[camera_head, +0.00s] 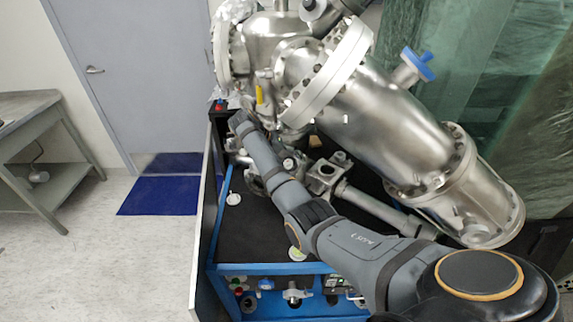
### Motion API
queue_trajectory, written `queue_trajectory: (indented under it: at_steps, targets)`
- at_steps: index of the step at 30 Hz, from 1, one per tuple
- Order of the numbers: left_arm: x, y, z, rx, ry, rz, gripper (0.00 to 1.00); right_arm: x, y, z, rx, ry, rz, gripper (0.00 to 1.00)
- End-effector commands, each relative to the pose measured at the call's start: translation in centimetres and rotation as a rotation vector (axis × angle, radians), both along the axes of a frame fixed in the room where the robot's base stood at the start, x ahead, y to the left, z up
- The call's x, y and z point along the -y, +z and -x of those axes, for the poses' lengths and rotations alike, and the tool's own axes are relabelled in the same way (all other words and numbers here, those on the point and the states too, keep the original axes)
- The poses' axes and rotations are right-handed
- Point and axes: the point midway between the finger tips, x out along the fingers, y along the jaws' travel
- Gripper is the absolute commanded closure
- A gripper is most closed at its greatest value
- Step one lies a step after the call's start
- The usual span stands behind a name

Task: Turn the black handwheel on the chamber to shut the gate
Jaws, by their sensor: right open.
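The steel chamber (375,115) fills the upper right, with a large bolted flange (330,75) and a long cylinder sloping down to the right. I cannot make out the black handwheel in this view; my arm hides part of the area below the chamber. My right arm comes in from the lower right and reaches up and left over the black bench top. My right gripper (239,119) is at its far end, small and dark, by the bench's back left corner. It is open, and I see nothing held in it. My left gripper is not in view.
A blue valve knob (419,64) sticks up from the cylinder. Steel pipe fittings (328,174) lie low beside my arm. The blue-framed bench (232,268) has a panel on its left. A grey table (35,107) stands far left, with free floor between.

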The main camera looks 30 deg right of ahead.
Motion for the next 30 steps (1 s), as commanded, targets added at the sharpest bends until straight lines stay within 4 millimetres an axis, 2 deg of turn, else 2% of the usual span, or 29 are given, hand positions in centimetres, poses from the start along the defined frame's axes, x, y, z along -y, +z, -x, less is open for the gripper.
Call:
queue_trajectory:
  at_steps: [5, 9, 15, 19, 24, 30]
  targets:
    - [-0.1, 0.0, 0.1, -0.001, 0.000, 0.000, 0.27, -1.1, 1.6, -0.4, 0.004, 0.001, 0.000, 0.27]
    - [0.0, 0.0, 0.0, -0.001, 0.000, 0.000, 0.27, -3.2, 4.5, -0.9, 0.005, 0.003, -0.002, 0.27]
    - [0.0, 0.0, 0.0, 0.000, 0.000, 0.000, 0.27, -9.1, 4.1, -2.4, -0.002, 0.007, -0.002, 0.27]
    - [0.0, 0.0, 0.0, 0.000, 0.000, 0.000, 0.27, -12.1, 4.2, -3.2, -0.002, 0.004, 0.000, 0.27]
    - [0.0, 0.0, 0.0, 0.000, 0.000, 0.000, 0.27, -13.8, 4.1, -3.7, -0.001, 0.002, 0.000, 0.27]
    - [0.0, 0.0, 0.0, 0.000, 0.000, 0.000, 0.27, -14.5, 4.0, -3.8, -0.001, -0.001, 0.000, 0.27]
